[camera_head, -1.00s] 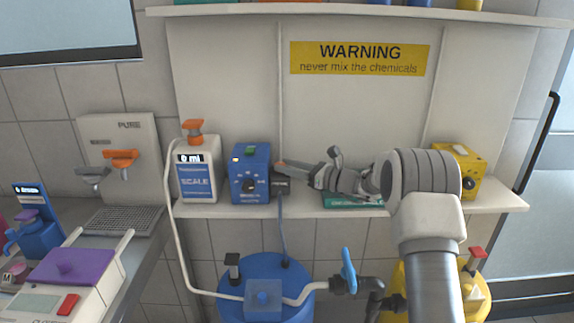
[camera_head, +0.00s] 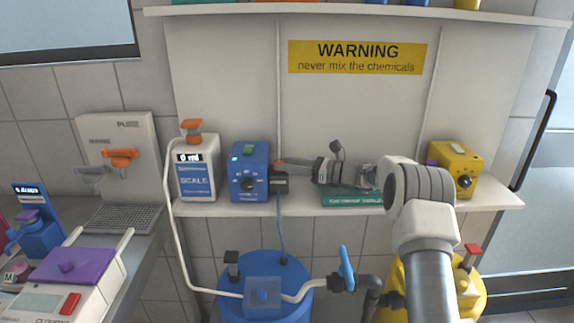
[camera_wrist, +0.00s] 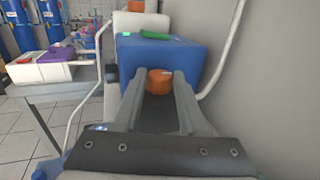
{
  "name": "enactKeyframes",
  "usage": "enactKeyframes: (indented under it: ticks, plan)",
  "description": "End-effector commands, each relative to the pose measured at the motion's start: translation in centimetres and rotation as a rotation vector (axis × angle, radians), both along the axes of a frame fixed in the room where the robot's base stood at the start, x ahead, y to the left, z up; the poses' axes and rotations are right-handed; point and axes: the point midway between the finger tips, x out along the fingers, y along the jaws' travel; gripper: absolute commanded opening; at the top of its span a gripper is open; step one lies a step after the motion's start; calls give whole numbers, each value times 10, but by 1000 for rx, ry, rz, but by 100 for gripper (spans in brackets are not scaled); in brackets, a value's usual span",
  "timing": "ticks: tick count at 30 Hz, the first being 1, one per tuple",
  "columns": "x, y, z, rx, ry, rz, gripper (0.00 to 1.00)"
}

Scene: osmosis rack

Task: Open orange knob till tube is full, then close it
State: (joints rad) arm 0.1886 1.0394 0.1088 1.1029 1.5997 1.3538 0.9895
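An orange knob (camera_wrist: 160,82) shows in the wrist view between my fingers, in front of a blue box (camera_wrist: 165,55). In the head view an orange part (camera_head: 294,162) shows at the right side of the blue box (camera_head: 249,172), by a dark fitting. My gripper (camera_wrist: 158,73) is open, with one finger on each side of the knob and a small gap visible at both. In the head view my gripper (camera_head: 308,166) reaches in from the right. A white SCALE container (camera_head: 197,180) with an orange top stands left; its small display is blurred. A pale tube (camera_head: 172,225) runs down from it.
A blue barrel (camera_head: 240,307) and a yellow container (camera_head: 474,285) stand below the shelf. A teal book (camera_head: 350,198) lies on the shelf under my arm. A yellow box (camera_head: 456,170) is at right. Another orange handle (camera_head: 119,158) is on the PURE panel.

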Motion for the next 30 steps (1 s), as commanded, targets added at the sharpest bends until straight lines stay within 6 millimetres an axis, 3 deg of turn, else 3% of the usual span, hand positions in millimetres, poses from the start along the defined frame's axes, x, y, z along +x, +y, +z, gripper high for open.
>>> enactKeyframes:
  ticks: [2, 14, 19, 30]
  plan:
    - [0, -1, 1, 2, -2, -2, 54]
    - [-2, -7, 1, 1, 0, -3, 54]
    - [-10, -34, 1, 1, 0, -5, 54]
    - [-40, -119, 1, 2, -2, -5, 54]
